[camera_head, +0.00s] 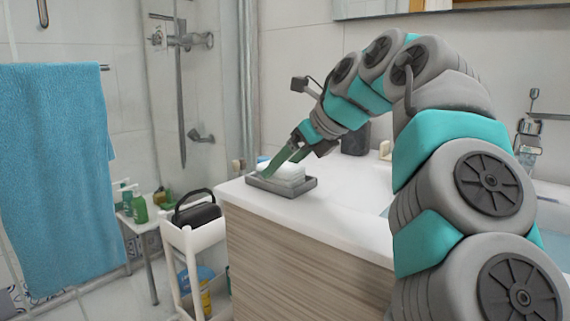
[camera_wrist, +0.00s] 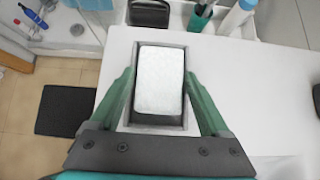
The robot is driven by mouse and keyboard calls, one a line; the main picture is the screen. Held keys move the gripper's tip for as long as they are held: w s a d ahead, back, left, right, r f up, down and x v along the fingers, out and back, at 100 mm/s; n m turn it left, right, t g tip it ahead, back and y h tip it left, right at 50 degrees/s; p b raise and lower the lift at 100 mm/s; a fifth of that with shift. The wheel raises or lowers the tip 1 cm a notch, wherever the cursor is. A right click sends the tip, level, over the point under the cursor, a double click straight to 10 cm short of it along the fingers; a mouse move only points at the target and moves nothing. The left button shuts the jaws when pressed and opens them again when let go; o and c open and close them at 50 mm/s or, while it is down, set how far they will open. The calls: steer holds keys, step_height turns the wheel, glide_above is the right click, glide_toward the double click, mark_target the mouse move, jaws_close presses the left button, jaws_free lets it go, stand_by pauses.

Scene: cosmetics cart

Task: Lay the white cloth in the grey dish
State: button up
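The white cloth (camera_head: 285,171) is a thick folded block inside the grey dish (camera_head: 303,188), a shallow rectangular tray on the counter's left end. In the wrist view the cloth (camera_wrist: 159,80) lies flat within the rim of the dish (camera_wrist: 155,129), leaving a dark gap at its near end. My gripper (camera_head: 273,170) reaches down over the dish from the right. In the wrist view the green fingers of my gripper (camera_wrist: 164,90) are spread wide, one on each side, with visible gaps to the cloth. Whether the fingertips touch the dish is unclear.
The white counter (camera_head: 345,205) is clear to the right of the dish. A dark cup (camera_head: 355,138) stands behind. A white cart (camera_head: 190,238) with a black case (camera_head: 194,213) stands left of the cabinet. A blue towel (camera_head: 55,170) hangs at far left.

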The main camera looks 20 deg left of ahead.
steer(key=shift+o, duration=1.2)
steer(key=shift+r, duration=0.2)
steer(key=p+v, duration=0.2)
steer(key=v, duration=1)
steer(key=shift+p, duration=0.3)
steer(key=shift+d, duration=0.1)
